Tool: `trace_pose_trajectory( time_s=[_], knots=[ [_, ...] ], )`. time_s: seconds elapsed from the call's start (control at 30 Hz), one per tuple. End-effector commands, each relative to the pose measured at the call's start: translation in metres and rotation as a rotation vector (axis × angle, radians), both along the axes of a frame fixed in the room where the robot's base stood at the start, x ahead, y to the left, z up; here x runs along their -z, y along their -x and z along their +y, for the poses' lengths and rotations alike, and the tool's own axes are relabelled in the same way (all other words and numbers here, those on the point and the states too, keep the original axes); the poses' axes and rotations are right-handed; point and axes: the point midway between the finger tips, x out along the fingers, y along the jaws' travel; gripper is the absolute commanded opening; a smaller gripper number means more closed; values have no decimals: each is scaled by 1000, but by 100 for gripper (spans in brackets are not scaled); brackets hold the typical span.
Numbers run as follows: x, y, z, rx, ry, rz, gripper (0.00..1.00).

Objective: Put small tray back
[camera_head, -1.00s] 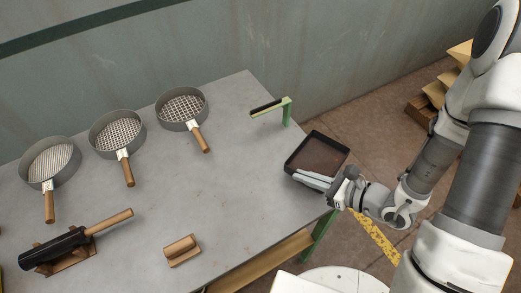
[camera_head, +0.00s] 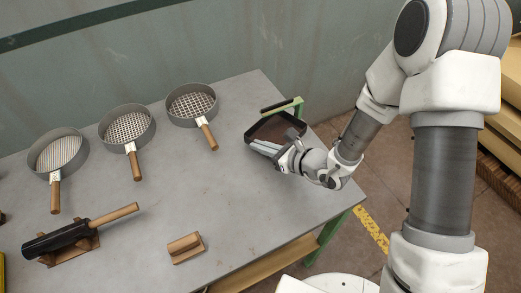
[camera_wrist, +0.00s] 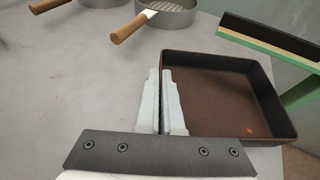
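The small tray (camera_head: 283,123) is dark and square with a brown inside. It is at the table's right end, beside the green bracket. In the wrist view the tray (camera_wrist: 222,62) fills the right half, upright. My gripper (camera_head: 262,146) is at its near left side. In the wrist view my gripper's fingers (camera_wrist: 164,82) are close together at the tray's left wall, with only a thin gap between them. The wall seems to run between the fingers, but the grasped part is hidden. I cannot tell whether the tray touches the tabletop.
A green bracket with a black bar (camera_head: 284,104) stands at the right edge of the table (camera_head: 190,208). Several round sieves (camera_head: 193,103) line the back. A black tool with a wooden handle (camera_head: 75,234) and a wooden block (camera_head: 185,247) lie in front. The middle is clear.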

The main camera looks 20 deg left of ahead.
Motion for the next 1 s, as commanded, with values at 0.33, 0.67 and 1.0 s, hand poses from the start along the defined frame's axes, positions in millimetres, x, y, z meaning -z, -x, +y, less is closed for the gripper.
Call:
trace_pose_trajectory(
  time_s=[0.33, 0.67, 1.0],
  knots=[
    [21, 0, 0, -1, -1, -2, 0],
    [24, 0, 0, 0, -1, -1, 25],
    [23, 0, -1, 0, -1, -1, 33]
  ],
)
